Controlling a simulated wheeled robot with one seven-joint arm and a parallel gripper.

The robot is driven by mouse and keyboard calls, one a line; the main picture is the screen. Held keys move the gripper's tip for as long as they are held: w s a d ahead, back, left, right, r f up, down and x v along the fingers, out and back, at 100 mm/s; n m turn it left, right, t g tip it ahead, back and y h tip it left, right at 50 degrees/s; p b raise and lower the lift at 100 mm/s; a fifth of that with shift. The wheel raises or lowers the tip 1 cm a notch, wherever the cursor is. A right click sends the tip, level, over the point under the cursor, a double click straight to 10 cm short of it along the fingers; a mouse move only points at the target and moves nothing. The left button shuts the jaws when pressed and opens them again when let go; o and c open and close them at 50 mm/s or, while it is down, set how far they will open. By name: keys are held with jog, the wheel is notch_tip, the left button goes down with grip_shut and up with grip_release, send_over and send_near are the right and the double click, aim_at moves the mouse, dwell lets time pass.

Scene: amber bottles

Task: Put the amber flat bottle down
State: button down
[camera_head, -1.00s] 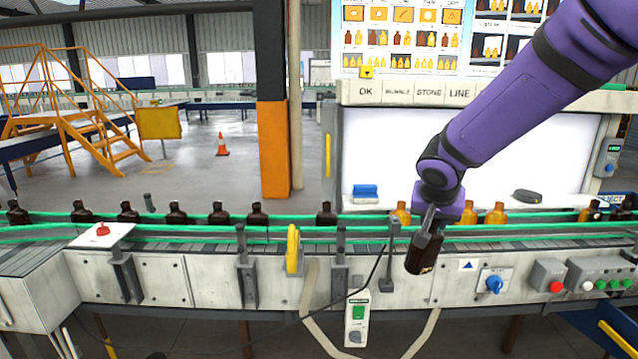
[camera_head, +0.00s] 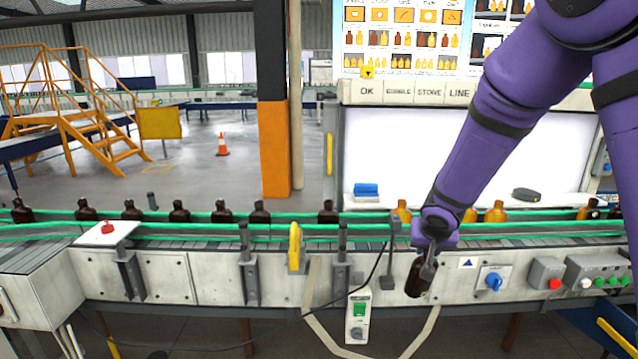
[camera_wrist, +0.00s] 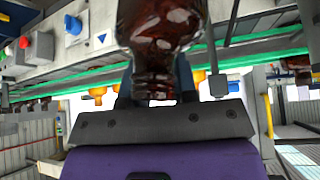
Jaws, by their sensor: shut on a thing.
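The amber flat bottle (camera_head: 415,277) is dark brown and hangs from my gripper (camera_head: 428,262) in front of the conveyor's front panel. It is slightly tilted, with its base downward. My gripper is shut on it, around its upper part. In the wrist view the bottle (camera_wrist: 158,30) fills the top middle, its ribbed neck between the fingers (camera_wrist: 155,85). The bottle touches no surface that I can see. Its neck is hidden by the gripper in the head view.
The conveyor (camera_head: 200,236) with green rails runs across the view. Several dark bottles (camera_head: 220,212) stand on it at left and amber ones (camera_head: 496,212) at right. A switch box (camera_head: 357,317), a blue knob (camera_head: 493,282) and a red button (camera_head: 555,284) are nearby. A lit white panel stands behind.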

jog(key=w+d+f+n+y, duration=0.1)
jog(key=w+d+f, duration=0.1)
jog(key=f, duration=0.4)
jog(key=w+d+f+n, duration=0.1)
jog(key=d+f, duration=0.2)
jog(key=f, duration=0.3)
jog(key=s+f, duration=0.5)
jog(key=f, duration=0.2)
jog(key=shift+s+f, duration=0.15)
jog(key=shift+f, duration=0.1)
jog(key=shift+a, duration=0.1)
